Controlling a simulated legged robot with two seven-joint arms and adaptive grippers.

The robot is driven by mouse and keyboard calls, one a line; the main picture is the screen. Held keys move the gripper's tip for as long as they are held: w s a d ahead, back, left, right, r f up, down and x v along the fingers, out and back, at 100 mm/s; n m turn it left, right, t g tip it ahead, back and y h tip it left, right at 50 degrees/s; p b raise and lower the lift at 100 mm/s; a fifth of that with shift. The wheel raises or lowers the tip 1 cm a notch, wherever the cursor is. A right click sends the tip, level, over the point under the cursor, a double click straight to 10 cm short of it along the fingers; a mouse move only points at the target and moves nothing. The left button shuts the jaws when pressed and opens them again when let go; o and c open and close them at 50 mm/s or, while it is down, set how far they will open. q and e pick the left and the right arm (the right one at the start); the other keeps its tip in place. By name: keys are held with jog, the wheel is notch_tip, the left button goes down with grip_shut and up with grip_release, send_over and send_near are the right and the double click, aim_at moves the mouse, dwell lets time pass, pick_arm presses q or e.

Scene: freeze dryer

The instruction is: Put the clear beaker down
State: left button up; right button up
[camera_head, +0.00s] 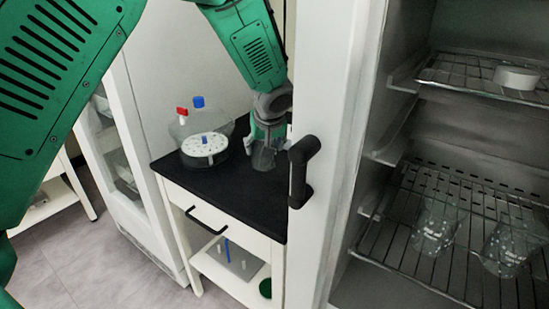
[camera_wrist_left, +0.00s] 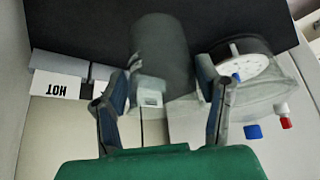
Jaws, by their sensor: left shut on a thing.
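The clear beaker (camera_head: 263,158) is at the right end of the black table top, beside the white door edge. My left gripper (camera_head: 267,132) comes down over it from above and is shut on it. In the left wrist view the beaker (camera_wrist_left: 163,52) shows as a grey see-through cylinder between the two fingers of my left gripper (camera_wrist_left: 165,84), over the black surface. The beaker looks upright and close to the table top (camera_head: 225,187); I cannot tell whether its base touches. My right gripper is not in view.
A door handle (camera_head: 301,170) is close on the right. Beakers (camera_head: 436,225) stand on the wire shelf inside the cabinet. The table's front is clear.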

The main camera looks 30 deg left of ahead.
aim_at(267, 164)
pick_arm(q)
jog(key=f, duration=0.1)
jog(key=d+f, duration=0.1)
jog(key=shift+f, duration=0.4)
jog(key=shift+w+f, duration=0.1)
jog(key=shift+f, duration=0.25)
jog(key=shift+a+f+b, duration=0.25)
jog(key=shift+f+b, duration=0.05)
jog(key=shift+f, duration=0.65)
jog(key=shift+a+f+b, duration=0.2)
jog(key=shift+f+b, duration=0.05)
jog(key=shift+f, duration=0.65)
jog(key=shift+d, duration=0.1)
jog(key=o, duration=1.6)
jog(key=shift+d, duration=0.1)
jog(key=shift+c, duration=0.2)
jog(key=shift+r, duration=0.1)
